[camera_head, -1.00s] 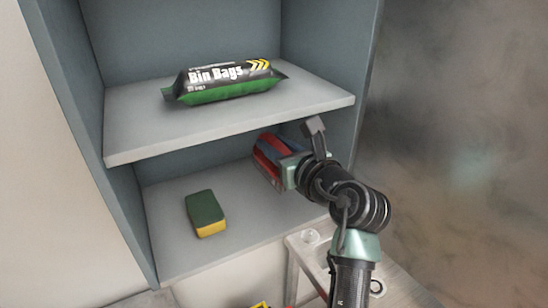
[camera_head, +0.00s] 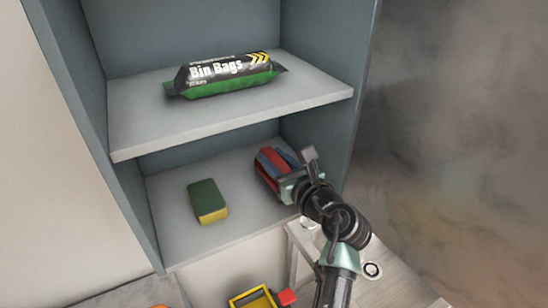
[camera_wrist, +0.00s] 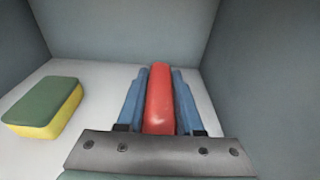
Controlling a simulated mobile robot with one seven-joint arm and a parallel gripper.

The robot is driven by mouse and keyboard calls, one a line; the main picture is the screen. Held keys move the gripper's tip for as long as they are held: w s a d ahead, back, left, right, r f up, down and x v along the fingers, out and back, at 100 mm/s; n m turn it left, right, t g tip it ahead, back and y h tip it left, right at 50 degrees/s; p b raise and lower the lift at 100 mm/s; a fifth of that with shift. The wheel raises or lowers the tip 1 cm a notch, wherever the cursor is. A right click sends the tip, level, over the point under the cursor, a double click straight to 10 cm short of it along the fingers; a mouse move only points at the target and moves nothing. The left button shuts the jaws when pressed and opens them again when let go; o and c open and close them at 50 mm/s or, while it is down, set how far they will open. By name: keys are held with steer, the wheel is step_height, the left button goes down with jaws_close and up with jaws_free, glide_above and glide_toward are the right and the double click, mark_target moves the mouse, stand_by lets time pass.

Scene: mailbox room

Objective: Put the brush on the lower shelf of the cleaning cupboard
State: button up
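The brush shows as a long red piece (camera_wrist: 160,100) between the two blue fingers of my gripper (camera_wrist: 158,72) in the wrist view. The fingers lie along both its sides and look shut on it. In the head view the red brush (camera_head: 268,168) and my gripper (camera_head: 272,160) are inside the cleaning cupboard (camera_head: 130,215), over the right part of the lower shelf (camera_head: 180,245). I cannot tell whether the brush touches the shelf. Its far end and underside are hidden.
A green and yellow sponge (camera_head: 207,202) lies on the lower shelf, left of my gripper. A bin bags roll (camera_head: 228,76) lies on the upper shelf (camera_head: 130,140), above. A yellow container (camera_head: 252,299) stands below the cupboard. The lower shelf is clear between sponge and gripper.

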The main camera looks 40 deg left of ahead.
steer(key=o, duration=0.3)
steer(key=shift+o, duration=0.2)
steer(key=shift+r+p, duration=0.3)
steer(key=shift+r, duration=0.05)
steer(key=b+v, duration=0.1)
steer(key=v, duration=0.2)
steer(key=b+v, duration=0.1)
steer(key=v, duration=0.3)
steer(key=b+v, duration=0.2)
steer(key=v, duration=0.1)
steer(key=shift+d+f, duration=0.25)
steer(key=shift+d, duration=0.05)
steer(key=shift+v, duration=0.8)
steer(key=shift+a+r, duration=0.1)
steer(key=shift+r, duration=0.05)
